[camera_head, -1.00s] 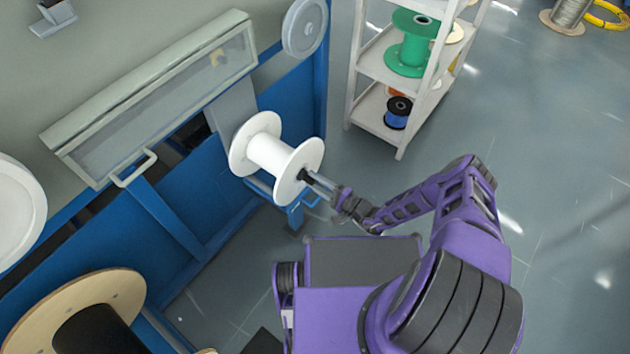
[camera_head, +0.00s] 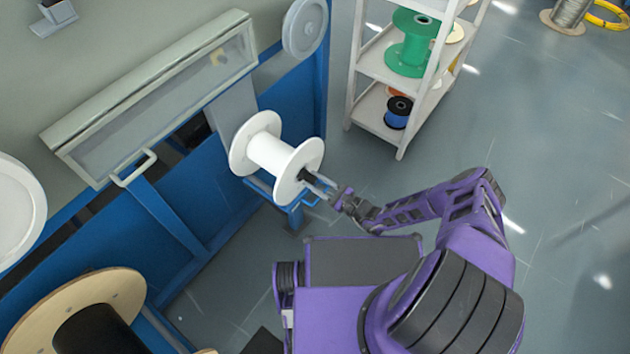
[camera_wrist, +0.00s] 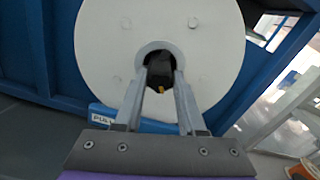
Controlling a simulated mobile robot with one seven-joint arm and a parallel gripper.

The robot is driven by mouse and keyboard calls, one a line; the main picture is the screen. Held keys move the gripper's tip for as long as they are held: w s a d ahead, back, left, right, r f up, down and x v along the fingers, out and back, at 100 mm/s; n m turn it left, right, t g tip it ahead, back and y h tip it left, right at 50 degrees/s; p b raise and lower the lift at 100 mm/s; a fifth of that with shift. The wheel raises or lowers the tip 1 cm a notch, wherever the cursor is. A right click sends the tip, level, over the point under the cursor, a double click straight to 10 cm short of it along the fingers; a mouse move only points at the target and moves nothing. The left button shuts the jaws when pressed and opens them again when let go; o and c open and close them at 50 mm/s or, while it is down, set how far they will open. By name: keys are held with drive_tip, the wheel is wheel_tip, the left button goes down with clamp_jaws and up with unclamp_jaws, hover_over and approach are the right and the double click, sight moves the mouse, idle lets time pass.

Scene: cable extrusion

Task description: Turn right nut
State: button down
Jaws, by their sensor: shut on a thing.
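A white spool (camera_head: 272,158) sits on the blue machine frame in the head view. Its round white flange (camera_wrist: 105,50) fills the upper middle of the wrist view. The dark right nut (camera_head: 308,176) is at the centre of the near flange. My gripper (camera_head: 319,184) reaches it from the right, with its fingers shut on either side of the nut. In the wrist view, my gripper's (camera_wrist: 163,75) two grey fingers meet a grey ring around the dark centre, where a small yellow bit shows. The fingers hide part of the nut.
A white shelf rack (camera_head: 349,104) with green and blue spools stands behind, to the right. A machine with a clear-fronted cover (camera_head: 160,100) is at the left. A large wooden reel (camera_head: 125,283) is at the lower left. Open floor lies to the right.

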drive_tip(key=m, duration=1.1)
drive_tip(key=shift+r, duration=0.1)
drive_tip(key=m, duration=0.4)
drive_tip(key=shift+m, duration=0.3)
drive_tip(key=m, duration=0.3)
drive_tip(key=shift+m, duration=0.4)
drive_tip(key=m, duration=0.8)
drive_tip(key=shift+m, duration=1.8)
drive_tip(key=c, duration=0.5)
unclamp_jaws()
